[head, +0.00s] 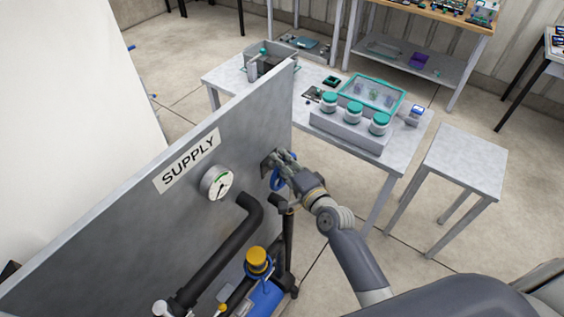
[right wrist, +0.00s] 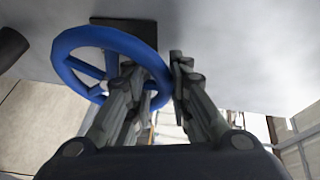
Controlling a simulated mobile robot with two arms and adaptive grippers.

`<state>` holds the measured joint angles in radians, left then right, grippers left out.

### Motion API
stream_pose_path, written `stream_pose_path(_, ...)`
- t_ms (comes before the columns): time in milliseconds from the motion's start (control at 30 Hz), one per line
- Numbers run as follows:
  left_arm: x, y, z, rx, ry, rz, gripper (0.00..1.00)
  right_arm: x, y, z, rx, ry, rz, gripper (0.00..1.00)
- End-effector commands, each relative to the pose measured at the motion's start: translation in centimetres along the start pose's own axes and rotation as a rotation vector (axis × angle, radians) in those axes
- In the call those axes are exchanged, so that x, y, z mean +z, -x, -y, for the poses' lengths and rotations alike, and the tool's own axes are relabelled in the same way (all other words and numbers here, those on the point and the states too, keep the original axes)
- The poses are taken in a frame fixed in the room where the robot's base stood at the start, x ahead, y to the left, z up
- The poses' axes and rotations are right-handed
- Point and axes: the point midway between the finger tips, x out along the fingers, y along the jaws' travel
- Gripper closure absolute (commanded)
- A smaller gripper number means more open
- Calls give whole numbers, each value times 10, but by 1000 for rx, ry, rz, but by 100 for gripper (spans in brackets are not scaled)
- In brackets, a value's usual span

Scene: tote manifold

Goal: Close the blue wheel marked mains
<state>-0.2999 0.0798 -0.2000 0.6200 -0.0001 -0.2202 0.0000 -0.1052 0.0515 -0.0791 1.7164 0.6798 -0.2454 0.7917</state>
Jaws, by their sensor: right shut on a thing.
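The blue wheel (head: 275,182) is mounted on the grey panel, near the panel's right end. It shows larger in the right wrist view (right wrist: 66,44), with its rim, spokes and a dark mounting plate behind it. My right gripper (head: 279,164) is at the wheel. In the right wrist view its two fingers (right wrist: 156,76) stand on either side of the right part of the rim and are shut on it. The fingers hide part of the rim. No "mains" marking is readable. My left gripper is not in view.
The grey panel (head: 110,222) carries a SUPPLY label (head: 187,161) and a gauge (head: 217,182). A black pipe (head: 220,250) and a yellow-capped blue device (head: 262,290) are below. A table (head: 225,82) with teal-lidded jars (head: 352,112) stands behind; a bare small table (head: 463,160) is at right.

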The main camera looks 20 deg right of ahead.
Motion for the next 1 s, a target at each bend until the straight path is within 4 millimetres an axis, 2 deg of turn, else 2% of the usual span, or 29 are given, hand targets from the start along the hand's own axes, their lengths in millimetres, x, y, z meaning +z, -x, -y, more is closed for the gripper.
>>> stream_pose_path(33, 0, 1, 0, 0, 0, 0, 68, -4, -2, 11, -21, -1, -10, 100)
stream_pose_path(367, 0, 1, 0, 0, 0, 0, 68, -5, -2, 11, -20, -1, -9, 100)
stream_pose_path(400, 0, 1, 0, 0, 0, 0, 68, -5, -2, 11, -20, 0, -9, 80)
stream_pose_path(467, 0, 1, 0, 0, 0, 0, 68, -5, -2, 11, -20, 0, -9, 68)
stream_pose_path(1000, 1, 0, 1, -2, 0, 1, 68, -3, 0, 5, -8, 0, -5, 68)
